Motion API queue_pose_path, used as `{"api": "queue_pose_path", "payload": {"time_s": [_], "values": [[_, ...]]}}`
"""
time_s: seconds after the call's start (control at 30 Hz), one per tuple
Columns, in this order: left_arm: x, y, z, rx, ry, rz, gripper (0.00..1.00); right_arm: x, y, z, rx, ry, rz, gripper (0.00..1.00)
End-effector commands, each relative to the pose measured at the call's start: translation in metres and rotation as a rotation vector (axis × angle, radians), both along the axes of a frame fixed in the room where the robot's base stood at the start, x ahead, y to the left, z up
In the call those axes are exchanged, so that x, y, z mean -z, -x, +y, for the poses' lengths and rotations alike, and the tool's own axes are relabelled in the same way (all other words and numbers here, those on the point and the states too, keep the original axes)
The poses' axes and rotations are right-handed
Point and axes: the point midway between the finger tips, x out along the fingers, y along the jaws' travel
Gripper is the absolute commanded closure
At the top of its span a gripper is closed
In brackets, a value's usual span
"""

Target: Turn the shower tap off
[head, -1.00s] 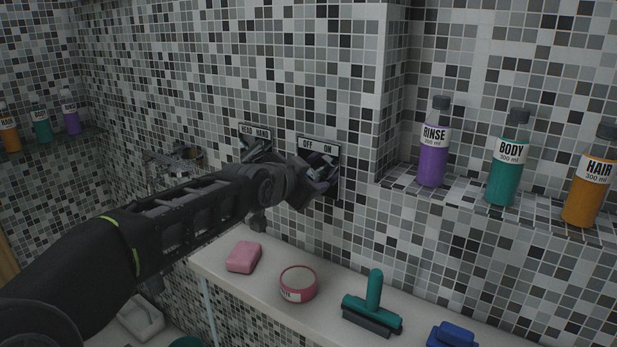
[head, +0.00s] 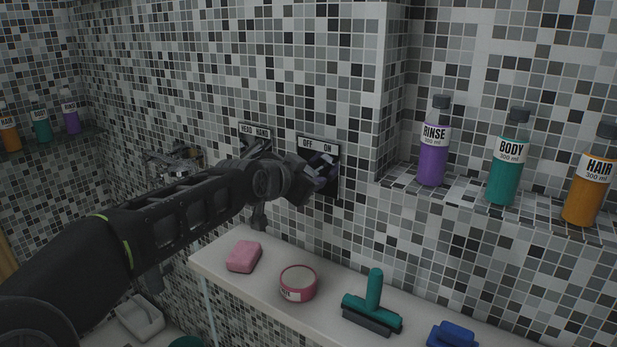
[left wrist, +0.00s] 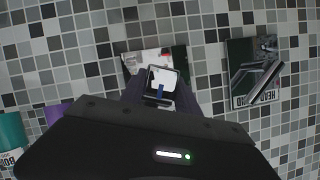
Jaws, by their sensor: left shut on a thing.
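The shower tap's wall plate (head: 319,145), marked OFF on the left and ON on the right, is on the tiled wall. My left gripper (head: 322,174) is at this plate, shut on the tap handle. The gripper hides most of the handle, so I cannot tell clearly which mark it points to. In the left wrist view my left gripper (left wrist: 160,88) reaches to the plate (left wrist: 178,53), with a small pale part between its fingers. My right gripper is not in view.
A second plate (head: 255,131), marked HEAD and HAND, is just left, partly behind my arm. A ledge below holds pink soap (head: 244,256), a round pink tin (head: 298,283) and a green squeegee (head: 373,305). Bottles including RINSE (head: 433,150) stand on the right shelf.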

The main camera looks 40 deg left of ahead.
Motion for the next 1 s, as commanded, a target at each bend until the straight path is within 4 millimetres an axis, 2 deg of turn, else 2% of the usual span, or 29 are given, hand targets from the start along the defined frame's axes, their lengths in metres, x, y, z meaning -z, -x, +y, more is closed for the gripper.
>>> {"api": "queue_pose_path", "payload": {"time_s": [0.13,0.23,0.4,0.63,0.67,0.9,1.0], "values": [[0.008,-0.001,0.0,0.003,0.176,-0.01,1.0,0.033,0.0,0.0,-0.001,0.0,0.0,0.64],[0.006,-0.001,0.002,0.001,0.296,-0.012,1.0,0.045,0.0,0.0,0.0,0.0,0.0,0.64],[0.001,0.0,0.002,0.001,0.387,-0.01,1.0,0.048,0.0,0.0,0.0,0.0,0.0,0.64],[0.0,0.0,0.002,0.0,0.388,-0.009,1.0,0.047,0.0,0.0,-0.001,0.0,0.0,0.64],[0.0,0.0,0.002,0.0,0.388,-0.008,0.6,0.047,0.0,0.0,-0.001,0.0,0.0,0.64],[0.0,0.0,0.002,0.001,0.386,-0.008,0.41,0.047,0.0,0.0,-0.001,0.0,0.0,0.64],[0.0,0.0,0.002,0.001,0.385,-0.009,0.4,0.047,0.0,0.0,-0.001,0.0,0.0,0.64]]}}
